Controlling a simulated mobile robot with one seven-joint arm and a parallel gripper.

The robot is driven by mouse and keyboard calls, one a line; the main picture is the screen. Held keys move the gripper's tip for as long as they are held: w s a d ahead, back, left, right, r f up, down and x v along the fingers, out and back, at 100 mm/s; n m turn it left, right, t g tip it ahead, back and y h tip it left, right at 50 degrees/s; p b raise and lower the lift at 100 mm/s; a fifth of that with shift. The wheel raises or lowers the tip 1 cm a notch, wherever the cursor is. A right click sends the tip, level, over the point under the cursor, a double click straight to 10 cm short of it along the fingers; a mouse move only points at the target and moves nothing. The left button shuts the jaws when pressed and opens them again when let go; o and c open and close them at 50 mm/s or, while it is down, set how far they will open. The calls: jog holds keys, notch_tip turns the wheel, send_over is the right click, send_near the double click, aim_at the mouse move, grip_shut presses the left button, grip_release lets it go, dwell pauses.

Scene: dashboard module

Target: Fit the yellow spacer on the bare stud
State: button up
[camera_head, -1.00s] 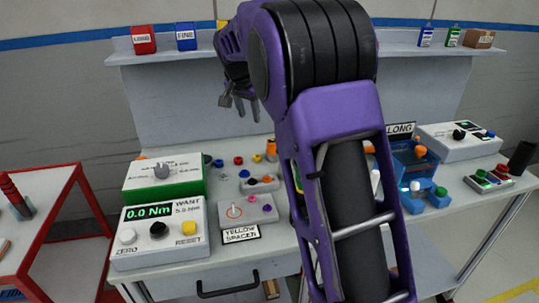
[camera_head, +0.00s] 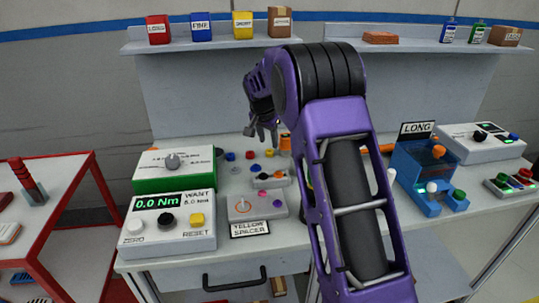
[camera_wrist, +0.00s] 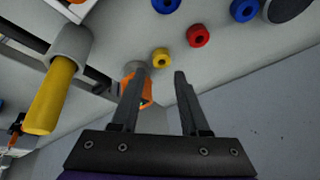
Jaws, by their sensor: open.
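The yellow spacer (camera_head: 269,153), a small ring, lies on the bench at the right end of a loose row of coloured rings. In the wrist view the yellow ring (camera_wrist: 161,57) shows just beyond my fingertips, between their lines. My gripper (camera_head: 262,142) is open and empty, above and close to the ring; the gap height is unclear. The wrist view shows the two fingers (camera_wrist: 158,76) apart. A thin upright stud (camera_head: 243,198) stands inside an orange circle on a grey module (camera_head: 267,211) labelled YELLOW SPACER. No ring shows on it.
Red (camera_head: 249,155) and blue (camera_head: 230,156) rings lie left of the yellow one. An orange object (camera_wrist: 146,86) is close behind my left finger. A torque readout box (camera_head: 185,235) stands left of the module, a blue LONG fixture (camera_head: 413,177) at right.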

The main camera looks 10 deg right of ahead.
aim_at(269, 153)
jog(key=x, duration=0.5)
jog(key=shift+a+f+b, duration=0.1)
jog(key=shift+f+b, duration=0.05)
jog(key=shift+b, duration=0.15)
grip_shut()
